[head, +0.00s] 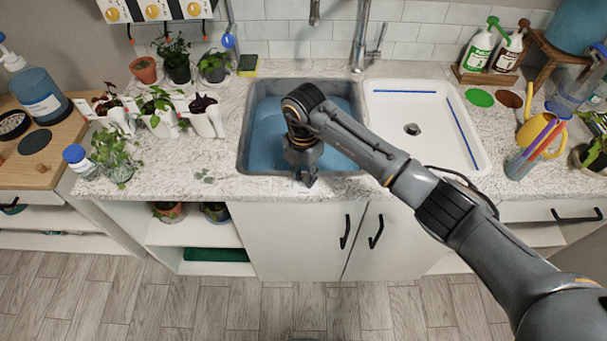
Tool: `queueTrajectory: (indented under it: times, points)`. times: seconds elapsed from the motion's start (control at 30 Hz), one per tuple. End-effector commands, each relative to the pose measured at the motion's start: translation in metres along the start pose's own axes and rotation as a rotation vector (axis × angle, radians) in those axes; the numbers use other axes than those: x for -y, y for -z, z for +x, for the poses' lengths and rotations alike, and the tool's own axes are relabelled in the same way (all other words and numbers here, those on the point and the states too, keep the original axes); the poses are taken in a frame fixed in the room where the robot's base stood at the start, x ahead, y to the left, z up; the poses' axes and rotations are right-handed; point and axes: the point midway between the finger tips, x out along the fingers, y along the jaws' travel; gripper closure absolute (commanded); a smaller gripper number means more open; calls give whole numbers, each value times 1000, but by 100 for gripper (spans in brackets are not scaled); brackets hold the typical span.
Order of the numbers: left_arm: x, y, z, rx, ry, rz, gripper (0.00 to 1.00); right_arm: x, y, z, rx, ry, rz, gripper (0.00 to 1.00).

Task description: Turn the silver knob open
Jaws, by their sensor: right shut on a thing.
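My right gripper (305,181) points down at the front edge of the counter, in front of the grey sink basin (243,150). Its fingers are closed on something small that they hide. A small white plate or label (297,189) shows just beside the fingertips on the counter edge. I cannot make out a silver knob there; the gripper covers that spot. A silver faucet (361,38) with a side lever stands behind the sink, well away from the gripper. My left gripper is not in view.
The grey basin holds blue water (265,120). A white basin (470,135) with a drain lies to its right. Potted plants (160,113) stand on the left counter. A yellow watering can (540,128) and bottles (478,50) stand right. Cabinet doors (310,245) are below.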

Motion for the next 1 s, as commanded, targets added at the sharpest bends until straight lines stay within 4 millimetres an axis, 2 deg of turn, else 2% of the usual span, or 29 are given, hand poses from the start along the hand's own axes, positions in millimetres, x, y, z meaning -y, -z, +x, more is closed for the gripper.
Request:
queueTrajectory:
  times: [1.0]
  points:
    - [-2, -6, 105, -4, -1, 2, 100, 0, -1, 5, 5, 0, -933, 100]
